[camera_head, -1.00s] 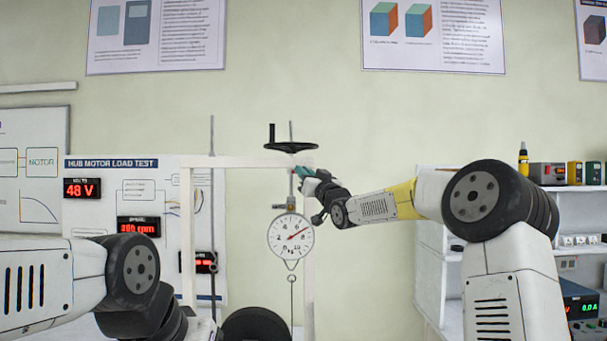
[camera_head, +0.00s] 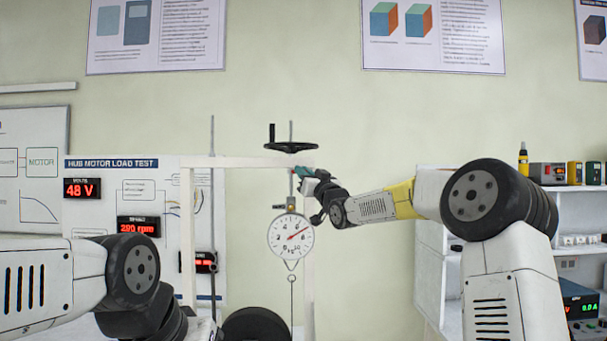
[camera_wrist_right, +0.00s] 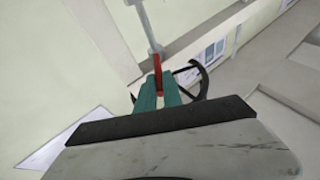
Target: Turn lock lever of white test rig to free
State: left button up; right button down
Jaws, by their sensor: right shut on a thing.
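The white test rig (camera_head: 187,235) is an upright frame with a crossbar; a black handwheel (camera_head: 291,147) sits on top and a round dial gauge (camera_head: 290,236) hangs below. My right gripper (camera_head: 299,172) is at the screw just under the handwheel, near the right post. In the right wrist view its teal fingers are shut on the red lock lever (camera_wrist_right: 158,75), which lies between them and points along them. The fingers hide part of the lever. My left arm shows at the lower left, but its gripper is out of view.
A black round weight or wheel (camera_head: 255,325) is low inside the frame. A display board (camera_head: 130,190) with red readouts stands to the left. A white shelf (camera_head: 430,240) with instruments is at the right.

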jog(key=shift+s+a, duration=0.1)
jog(key=shift+a, duration=0.05)
jog(key=a+m+h, duration=0.4)
jog(key=m+h, duration=0.2)
jog(key=h, duration=0.5)
jog(key=a+m+g+h, duration=0.1)
jog(key=a+m+h, duration=0.3)
jog(key=h, duration=0.7)
jog(key=shift+m, duration=1)
jog(key=shift+h, duration=0.3)
jog(key=c, duration=1.5)
grip_release()
jog(key=shift+a, duration=0.1)
